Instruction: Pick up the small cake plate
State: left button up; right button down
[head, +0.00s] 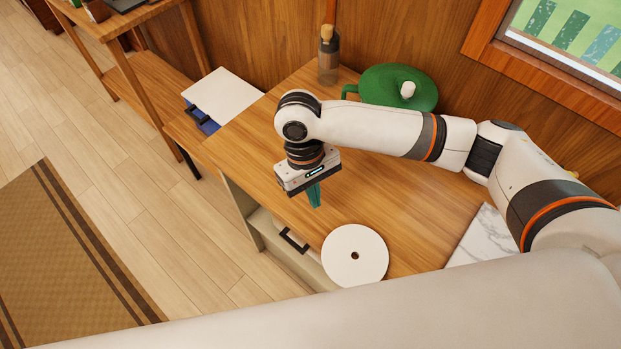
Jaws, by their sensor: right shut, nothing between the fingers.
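A flat round white disc, seemingly the small cake plate (343,272), lies at the front edge of the wooden counter (420,225). It has a small dark spot at its middle, and its near side reaches past the counter edge. My right gripper (314,196) points down over the counter, up and left of the plate and apart from it. Its teal fingers are together with nothing between them. My left gripper is not in view.
A marble slab (482,238) lies at right. A white-topped box (222,94) sits left of the counter. An open drawer or shelf (294,240) shows below the front edge.

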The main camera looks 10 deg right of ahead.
aim_at(338, 243)
jog(key=x, duration=0.3)
jog(key=shift+f, duration=0.4)
jog(key=s, duration=0.1)
jog(key=s+d+p, duration=0.1)
jog(key=s, duration=0.1)
jog(key=shift+d+p, duration=0.15)
jog(key=shift+p, duration=0.15)
jog(key=shift+s+d, duration=0.1)
jog(key=shift+s, duration=0.2)
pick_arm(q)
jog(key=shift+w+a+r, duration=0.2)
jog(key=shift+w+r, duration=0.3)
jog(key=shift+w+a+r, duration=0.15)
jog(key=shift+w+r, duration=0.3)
pick_arm(e)
jog(key=shift+f, duration=0.15)
jog(key=shift+s, duration=0.1)
jog(key=s+p, duration=0.1)
jog(key=s+d+p, duration=0.1)
jog(key=s+p, duration=0.1)
jog(key=shift+d+r+p, duration=0.15)
jog(key=shift+r+p, duration=0.05)
jog(key=shift+p, duration=0.1)
jog(key=shift+s+f, duration=0.15)
jog(key=shift+s, duration=0.15)
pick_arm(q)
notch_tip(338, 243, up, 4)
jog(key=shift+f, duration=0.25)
pick_arm(e)
jog(key=shift+w, duration=0.1)
